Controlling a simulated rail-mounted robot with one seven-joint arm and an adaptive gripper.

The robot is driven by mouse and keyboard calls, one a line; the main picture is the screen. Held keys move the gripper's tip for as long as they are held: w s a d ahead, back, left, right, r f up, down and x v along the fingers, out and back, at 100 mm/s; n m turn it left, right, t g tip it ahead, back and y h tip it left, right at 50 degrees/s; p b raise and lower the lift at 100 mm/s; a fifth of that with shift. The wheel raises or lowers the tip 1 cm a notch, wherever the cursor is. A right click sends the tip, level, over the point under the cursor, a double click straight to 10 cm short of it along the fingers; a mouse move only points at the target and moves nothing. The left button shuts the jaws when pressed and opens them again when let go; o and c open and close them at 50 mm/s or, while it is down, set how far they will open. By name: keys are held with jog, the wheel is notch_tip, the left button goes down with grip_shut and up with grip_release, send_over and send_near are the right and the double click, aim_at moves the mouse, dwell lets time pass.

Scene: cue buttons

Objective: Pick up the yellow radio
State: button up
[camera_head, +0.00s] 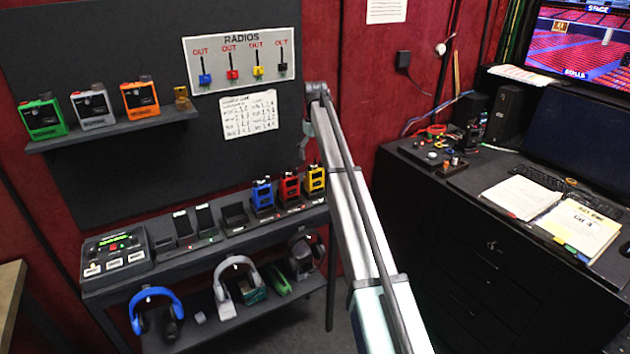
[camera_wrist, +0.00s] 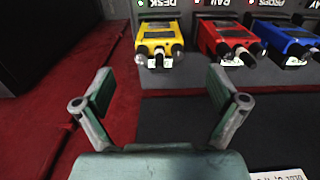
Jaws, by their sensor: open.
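The yellow radio (camera_head: 316,179) stands in a charging dock at the right end of the lower shelf, beside the red radio (camera_head: 289,187) and blue radio (camera_head: 262,195). My gripper (camera_wrist: 160,102) is open and empty, apart from the radio. In the wrist view, the red radio (camera_wrist: 228,42) and blue radio (camera_wrist: 286,40) are to its right.
Empty docks (camera_head: 205,222) and a control box (camera_head: 112,250) fill the shelf's left part. Headsets hang or rest below. A radio board (camera_head: 240,58) is on the wall above. The black desk (camera_head: 450,250) with monitor and papers stands right.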

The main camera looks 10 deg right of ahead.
aim_at(315, 169)
jog(key=shift+w+f+p, duration=0.2)
jog(key=shift+f+p, duration=1.55)
jog(key=shift+f, duration=2.9)
jog(key=c, duration=1.4)
